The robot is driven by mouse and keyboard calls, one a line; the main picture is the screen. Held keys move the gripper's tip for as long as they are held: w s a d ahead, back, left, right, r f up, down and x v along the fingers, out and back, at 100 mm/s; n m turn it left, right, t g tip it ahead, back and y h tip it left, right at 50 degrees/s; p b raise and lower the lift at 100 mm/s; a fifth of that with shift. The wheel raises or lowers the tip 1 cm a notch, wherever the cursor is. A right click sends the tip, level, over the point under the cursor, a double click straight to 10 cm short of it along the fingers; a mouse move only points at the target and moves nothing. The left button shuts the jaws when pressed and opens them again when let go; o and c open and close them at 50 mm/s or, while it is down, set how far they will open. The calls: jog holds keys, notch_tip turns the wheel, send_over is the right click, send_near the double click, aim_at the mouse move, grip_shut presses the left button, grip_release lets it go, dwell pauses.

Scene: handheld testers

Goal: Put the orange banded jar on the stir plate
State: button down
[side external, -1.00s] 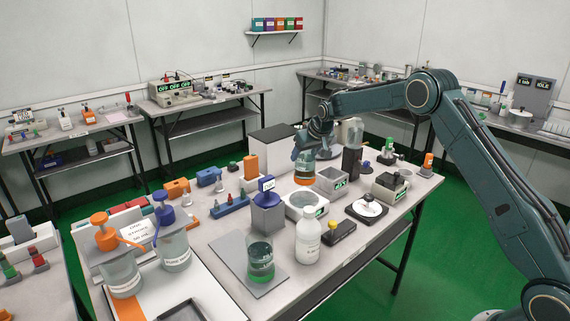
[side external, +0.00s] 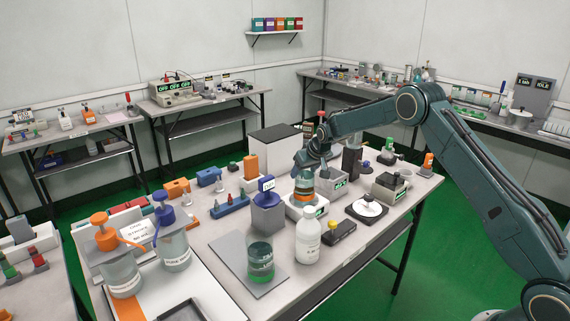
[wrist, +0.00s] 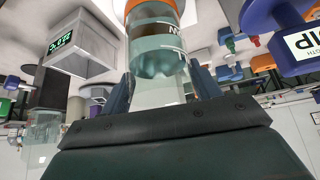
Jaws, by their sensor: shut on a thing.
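The orange banded jar (side external: 303,186) is clear glass with teal liquid and an orange band. My gripper (side external: 306,170) is shut on it from above and behind, and the jar is upright. In the wrist view the jar (wrist: 158,50) stands between the two fingers of my gripper (wrist: 160,88). The stir plate (side external: 293,209), a pale box with a green display, is directly under the jar. The jar hides most of the plate's round top. I cannot tell whether the jar's base touches it.
A grey box with a green display (side external: 331,181) is close behind to the right. A blue-topped grey device (side external: 267,212) stands to the left. A white bottle (side external: 308,243) and a green banded jar (side external: 260,264) stand in front. A dark balance (side external: 369,210) is to the right.

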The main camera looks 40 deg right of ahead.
dwell(0.3)
jog(key=shift+c, duration=1.8)
grip_release()
jog(key=shift+f, duration=0.15)
jog(key=v, duration=1.2)
jog(key=shift+r, duration=0.2)
